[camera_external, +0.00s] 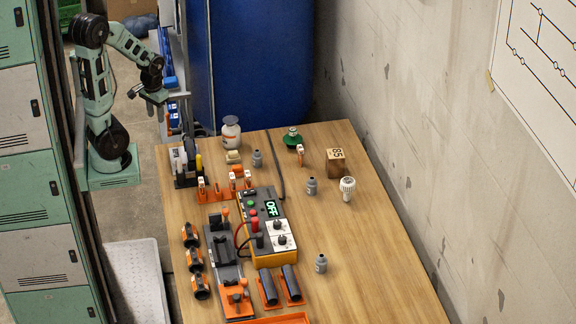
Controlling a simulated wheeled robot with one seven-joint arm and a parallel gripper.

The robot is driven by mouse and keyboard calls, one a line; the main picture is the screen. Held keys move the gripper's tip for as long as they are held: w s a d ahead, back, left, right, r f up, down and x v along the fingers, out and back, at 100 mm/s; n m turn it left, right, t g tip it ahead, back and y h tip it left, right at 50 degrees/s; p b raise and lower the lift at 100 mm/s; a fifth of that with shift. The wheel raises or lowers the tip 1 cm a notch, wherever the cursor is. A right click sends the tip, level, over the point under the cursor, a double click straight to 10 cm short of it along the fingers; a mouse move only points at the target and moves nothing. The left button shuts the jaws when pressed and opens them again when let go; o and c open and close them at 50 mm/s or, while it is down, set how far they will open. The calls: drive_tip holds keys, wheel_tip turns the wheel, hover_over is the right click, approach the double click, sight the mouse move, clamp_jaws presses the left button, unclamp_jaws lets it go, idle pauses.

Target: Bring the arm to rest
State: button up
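My arm stands at the left of the external view, its elbow raised and its forearm folded over to the right. My gripper (176,108) hangs off the end of the arm, above and just beyond the far left corner of the workbench (380,262). Its fingers point down and are small against the cluttered background, so their opening is unclear. I see no object clearly held in it.
A dark tool holder (187,172) stands at the bench corner below my gripper.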

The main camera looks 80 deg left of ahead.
wheel_tip(320, 180, up, 8)
drive_tip(key=p, duration=0.7)
drive_tip(key=shift+p, duration=0.35)
drive_tip(key=shift+f, duration=0.1)
drive_tip(key=shift+o, duration=0.5)
drive_tip(key=shift+w, duration=0.15)
